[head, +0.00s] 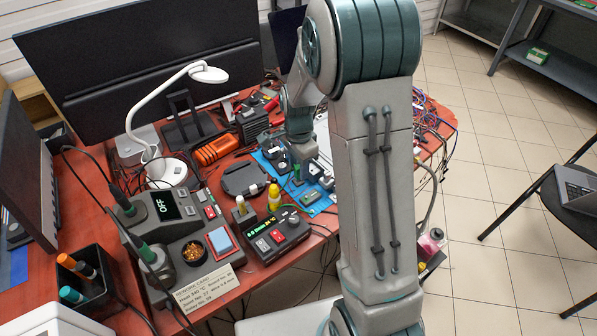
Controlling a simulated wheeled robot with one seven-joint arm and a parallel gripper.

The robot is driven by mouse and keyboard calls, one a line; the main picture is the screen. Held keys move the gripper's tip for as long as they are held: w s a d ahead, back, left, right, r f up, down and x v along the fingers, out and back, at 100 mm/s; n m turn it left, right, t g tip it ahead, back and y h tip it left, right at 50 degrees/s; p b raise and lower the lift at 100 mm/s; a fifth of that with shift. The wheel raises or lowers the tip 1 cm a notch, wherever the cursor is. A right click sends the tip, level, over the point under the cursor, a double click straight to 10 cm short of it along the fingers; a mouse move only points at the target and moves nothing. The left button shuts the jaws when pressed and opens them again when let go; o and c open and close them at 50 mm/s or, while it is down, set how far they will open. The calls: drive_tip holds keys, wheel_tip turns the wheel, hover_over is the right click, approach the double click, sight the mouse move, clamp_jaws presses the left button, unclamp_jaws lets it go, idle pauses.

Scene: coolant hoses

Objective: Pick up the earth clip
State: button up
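I cannot make out the earth clip for certain in the head view; it may be hidden behind my arm or too small among the items on the blue mat. The blue mat (322,205) lies on the red-brown workbench and carries several small dark and grey parts. My arm rises in the foreground and bends down beyond itself. Its far end, with my gripper (303,168), is low over the mat area. The fingers are too small and partly covered to show whether they are open or shut, or whether they touch anything.
A soldering station (178,240), a black unit with a green display (275,236), a yellow bottle (274,196) and a white lamp (166,170) crowd the bench left of the mat. An orange tool (216,149) lies behind. Tangled wires (432,122) cover the right end.

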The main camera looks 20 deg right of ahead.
sight(298, 166)
wheel_tip(298, 166, down, 3)
drive_tip(key=shift+s+f, duration=0.1)
clamp_jaws()
idle(0.3)
drive_tip(key=shift+r, duration=0.65)
wheel_tip(298, 166, up, 3)
drive_tip(key=shift+f, duration=0.1)
drive_tip(key=d+r, duration=0.2)
drive_tip(key=d, duration=0.1)
drive_tip(key=s+d+r, duration=0.1)
drive_tip(key=d+r, duration=0.1)
drive_tip(key=d, duration=0.2)
drive_tip(key=s+d+r, duration=0.1)
drive_tip(key=d+r, duration=0.1)
drive_tip(key=d, duration=0.2)
drive_tip(key=shift+s+r, duration=0.25)
drive_tip(key=shift+r, duration=0.15)
drive_tip(key=shift+d+r+p, duration=0.15)
drive_tip(key=shift+r+p, duration=0.9)
drive_tip(key=shift+r, duration=0.55)
